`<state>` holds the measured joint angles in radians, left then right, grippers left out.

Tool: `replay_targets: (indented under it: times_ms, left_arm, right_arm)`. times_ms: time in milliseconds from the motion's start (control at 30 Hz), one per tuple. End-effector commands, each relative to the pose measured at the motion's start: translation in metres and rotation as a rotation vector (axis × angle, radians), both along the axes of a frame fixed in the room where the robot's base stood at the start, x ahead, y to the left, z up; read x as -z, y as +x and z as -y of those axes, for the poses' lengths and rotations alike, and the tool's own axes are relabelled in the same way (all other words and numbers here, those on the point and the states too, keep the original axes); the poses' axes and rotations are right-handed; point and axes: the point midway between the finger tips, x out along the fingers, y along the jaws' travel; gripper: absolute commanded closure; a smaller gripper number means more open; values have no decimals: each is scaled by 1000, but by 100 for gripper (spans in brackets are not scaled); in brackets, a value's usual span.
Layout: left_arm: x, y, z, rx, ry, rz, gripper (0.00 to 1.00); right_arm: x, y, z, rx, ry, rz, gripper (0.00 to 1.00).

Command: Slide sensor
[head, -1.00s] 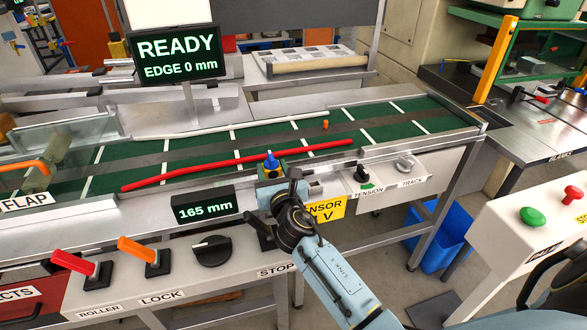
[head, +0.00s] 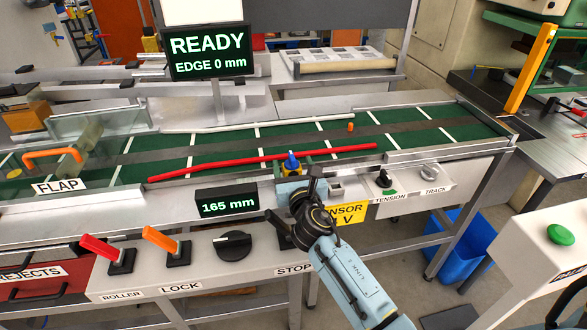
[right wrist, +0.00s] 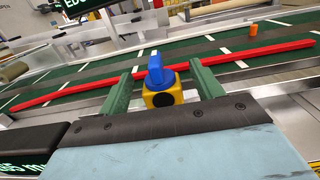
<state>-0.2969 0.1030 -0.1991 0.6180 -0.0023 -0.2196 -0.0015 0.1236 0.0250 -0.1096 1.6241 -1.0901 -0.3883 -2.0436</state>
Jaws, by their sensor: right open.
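The sensor is a small yellow block (right wrist: 163,92) with a dark round face and a blue knob (right wrist: 155,68) on top, at the conveyor's near rail. In the head view its blue knob (head: 291,161) shows just beyond my right gripper (head: 296,176). In the right wrist view the two green fingers of my right gripper (right wrist: 160,88) are open, one on each side of the sensor; I cannot tell whether they touch it. A display (head: 227,203) left of the sensor reads 165 mm. The yellow sensor label (head: 346,213) is partly hidden by my arm. My left gripper is not in view.
A red bar (head: 260,162) lies along the green belt (head: 220,150), with a small orange peg (head: 350,127) beyond it. A screen (head: 207,52) reads READY, EDGE 0 mm. Red and orange levers (head: 165,243) and a black knob (head: 233,243) stand on the front panel.

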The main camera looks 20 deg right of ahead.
Motion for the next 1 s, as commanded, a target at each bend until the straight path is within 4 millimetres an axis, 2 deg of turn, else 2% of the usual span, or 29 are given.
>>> replay_targets:
  times_ms: [33,200,300,433,600,833,1000]
  left_arm:
    - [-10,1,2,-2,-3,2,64]
    - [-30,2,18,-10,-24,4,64]
    - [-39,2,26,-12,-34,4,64]
    - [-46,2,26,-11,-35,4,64]
    - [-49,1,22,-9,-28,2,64]
    - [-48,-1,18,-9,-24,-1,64]
    - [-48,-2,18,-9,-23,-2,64]
  right_arm:
    - [-14,0,0,-2,-3,2,35]
    - [-46,0,0,-3,-3,2,35]
    - [-65,0,0,-3,-2,3,35]
    - [-80,0,0,-2,-1,2,35]
    - [-88,0,-1,-2,1,-1,35]
    - [-87,0,-1,-2,1,-1,35]
    - [-81,-7,2,12,72,-8,55]
